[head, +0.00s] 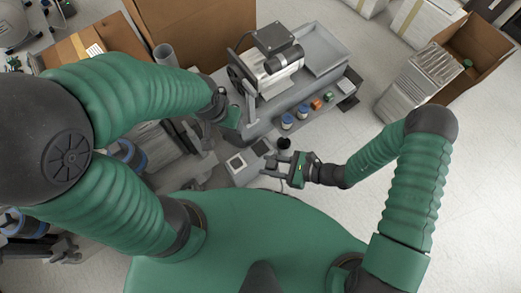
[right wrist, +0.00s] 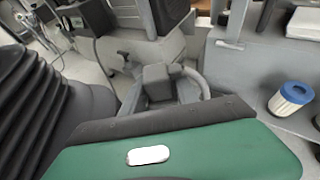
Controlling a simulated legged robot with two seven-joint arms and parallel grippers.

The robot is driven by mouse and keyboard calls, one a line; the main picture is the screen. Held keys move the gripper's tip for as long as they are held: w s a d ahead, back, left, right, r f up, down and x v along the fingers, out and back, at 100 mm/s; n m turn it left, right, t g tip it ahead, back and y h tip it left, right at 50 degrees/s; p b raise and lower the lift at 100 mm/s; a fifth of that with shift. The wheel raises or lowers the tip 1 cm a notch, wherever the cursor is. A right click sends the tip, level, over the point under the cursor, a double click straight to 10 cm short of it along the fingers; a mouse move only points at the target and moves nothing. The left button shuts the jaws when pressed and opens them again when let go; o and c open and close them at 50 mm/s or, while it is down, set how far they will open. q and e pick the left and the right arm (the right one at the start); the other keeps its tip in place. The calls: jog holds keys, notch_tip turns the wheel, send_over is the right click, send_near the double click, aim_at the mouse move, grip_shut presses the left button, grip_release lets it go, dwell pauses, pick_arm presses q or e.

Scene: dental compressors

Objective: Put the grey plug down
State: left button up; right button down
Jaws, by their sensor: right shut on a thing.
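My right gripper (head: 274,168) reaches in from the right in the head view, low over the front end of the grey bench. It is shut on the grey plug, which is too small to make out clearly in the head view. In the right wrist view the grey plug (right wrist: 157,82) appears as a small blocky grey piece just beyond the green gripper housing. Whether its underside touches anything is hidden. My left gripper (head: 232,116) is beside the bench on the left; its fingers are too unclear to read.
A compressor with a motor (head: 272,65) stands on the bench beside a grey tray (head: 325,48). Blue-and-white filters (head: 288,121) and an orange part (head: 316,104) line the bench's right side. A black cylinder (head: 284,143) stands near my right gripper. Open floor lies to the right.

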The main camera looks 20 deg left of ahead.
jog(key=s+a+f+n+g+b, duration=0.2)
jog(key=s+a+f+b, duration=0.25)
jog(key=f, duration=0.45)
jog(key=w+a+b, duration=0.1)
jog(key=w+b, duration=0.1)
jog(key=w, duration=0.3)
jog(key=w+f+b, duration=0.1)
jog(key=w+b, duration=0.2)
jog(key=w, duration=0.2)
jog(key=w+a+b, duration=0.1)
jog(key=w+b, duration=0.1)
jog(key=w, duration=0.2)
jog(key=shift+w+a+f+b, duration=0.2)
jog(key=shift+w+a+b, duration=0.1)
jog(key=shift+w+b, duration=0.1)
jog(key=f+b, duration=0.3)
jog(key=shift+w+f+b, duration=0.35)
jog(key=shift+f+b, duration=0.05)
jog(key=shift+w+r, duration=0.1)
jog(key=shift+r, duration=0.1)
pick_arm(q)
jog(key=s+x, duration=0.2)
jog(key=x, duration=0.7)
jog(key=s+f+x, duration=0.1)
jog(key=s+x, duration=0.1)
jog(key=x, duration=0.6)
jog(key=shift+f, duration=0.35)
pick_arm(e)
jog(key=shift+f, duration=0.45)
jog(key=shift+f, duration=0.15)
